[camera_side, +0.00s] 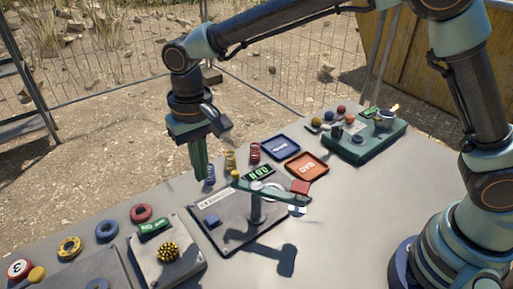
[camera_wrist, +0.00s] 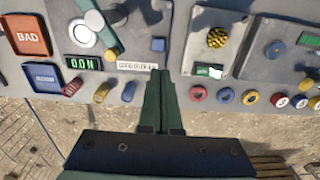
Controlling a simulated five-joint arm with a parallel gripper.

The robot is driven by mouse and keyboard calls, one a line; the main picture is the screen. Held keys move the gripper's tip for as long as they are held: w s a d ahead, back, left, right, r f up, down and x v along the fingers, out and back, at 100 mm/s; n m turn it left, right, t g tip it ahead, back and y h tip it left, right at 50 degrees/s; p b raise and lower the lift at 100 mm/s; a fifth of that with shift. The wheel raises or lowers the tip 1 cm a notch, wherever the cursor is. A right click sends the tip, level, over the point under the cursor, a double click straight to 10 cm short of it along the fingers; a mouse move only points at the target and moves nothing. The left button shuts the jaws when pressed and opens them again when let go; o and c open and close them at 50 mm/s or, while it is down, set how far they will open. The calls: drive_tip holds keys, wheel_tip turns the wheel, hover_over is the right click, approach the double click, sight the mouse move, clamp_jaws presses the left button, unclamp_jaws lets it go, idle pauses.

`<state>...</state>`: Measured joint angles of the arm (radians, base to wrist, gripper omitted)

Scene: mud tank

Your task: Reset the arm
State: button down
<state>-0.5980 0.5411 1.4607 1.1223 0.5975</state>
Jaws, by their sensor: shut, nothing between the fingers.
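My gripper (camera_side: 198,172) hangs with its green fingers pointing down near the far edge of the grey table (camera_side: 340,225). In the wrist view my gripper (camera_wrist: 161,76) shows its two fingers together, with nothing between them. The fingertips appear beside a plate with a lever device (camera_side: 256,205), a blue button (camera_wrist: 158,44) and a green display (camera_wrist: 82,62). A blue coil (camera_side: 210,174) stands close to the fingers in the side view. I cannot tell the exact height of the tips above the table.
An orange tray (camera_side: 306,166) marked BAD and a blue tray (camera_side: 280,147) lie beyond the lever. A green box (camera_side: 365,142) stands at the back. Nearer are a spiky yellow knob (camera_side: 168,252) and red (camera_side: 141,213), blue (camera_side: 107,231) and yellow (camera_side: 69,246) rings. Wire fencing lies beyond.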

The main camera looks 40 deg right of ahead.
idle(0.3)
drive_tip(key=s+d+r+t, duration=0.2)
drive_tip(key=d+r, duration=0.7)
drive_tip(key=d, duration=0.6)
drive_tip(key=s+d+t, duration=0.3)
drive_tip(key=s+d, duration=0.6)
drive_tip(key=d, duration=0.3)
drive_tip(key=shift+s+r, duration=0.15)
drive_tip(key=shift+r, duration=0.1)
